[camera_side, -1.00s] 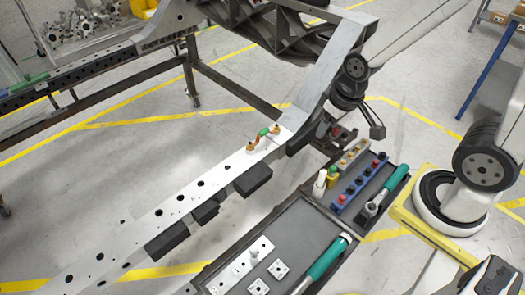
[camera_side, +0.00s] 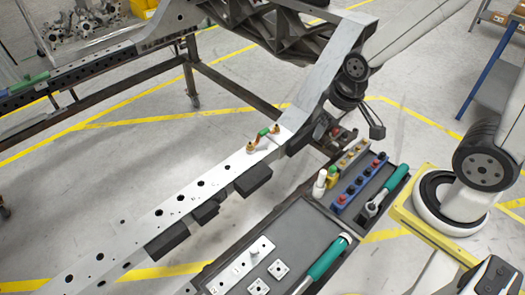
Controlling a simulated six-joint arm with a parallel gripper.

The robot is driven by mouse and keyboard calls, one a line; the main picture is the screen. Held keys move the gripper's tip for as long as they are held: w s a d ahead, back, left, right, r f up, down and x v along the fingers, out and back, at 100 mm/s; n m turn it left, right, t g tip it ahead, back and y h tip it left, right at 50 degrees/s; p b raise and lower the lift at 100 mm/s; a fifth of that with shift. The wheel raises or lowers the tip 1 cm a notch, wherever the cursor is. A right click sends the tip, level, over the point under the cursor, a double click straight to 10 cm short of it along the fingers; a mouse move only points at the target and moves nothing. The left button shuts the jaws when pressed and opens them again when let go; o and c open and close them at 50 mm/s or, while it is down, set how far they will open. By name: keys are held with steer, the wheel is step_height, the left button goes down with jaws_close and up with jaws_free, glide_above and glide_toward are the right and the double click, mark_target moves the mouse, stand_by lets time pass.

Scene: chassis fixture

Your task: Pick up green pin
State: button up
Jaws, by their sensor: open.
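A small yellow-green item (camera_side: 331,179) stands at the left end of the pin racks in the tray. My gripper (camera_side: 347,132) is open and hangs to the right of the rail, above the back end of the tray. It is apart from the green piece. Its fingers are dark and partly lost against the fixture behind, and nothing shows between them.
A blue rack (camera_side: 358,188) with several red and dark pins stands in the dark tray (camera_side: 300,228). Two green-handled tools (camera_side: 327,259) and small metal plates (camera_side: 261,247) lie there too. The dark chassis frame (camera_side: 268,28) rises behind.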

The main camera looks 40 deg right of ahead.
steer(key=w+d+f+m, duration=0.5)
steer(key=m+g, duration=0.3)
steer(key=m, duration=1.3)
glide_above(334, 167)
steer(key=f, duration=2.4)
steer(key=shift+s+a+f, duration=0.1)
steer(key=shift+a+f, duration=0.2)
steer(key=shift+f, duration=0.1)
steer(key=shift+s+d+f, duration=0.15)
steer(key=shift+f, duration=1.45)
steer(key=shift+f, duration=0.15)
steer(key=shift+w+f, duration=0.15)
steer(key=shift+f, duration=1.1)
steer(key=shift+w+f, duration=0.1)
steer(key=shift+f, duration=1.1)
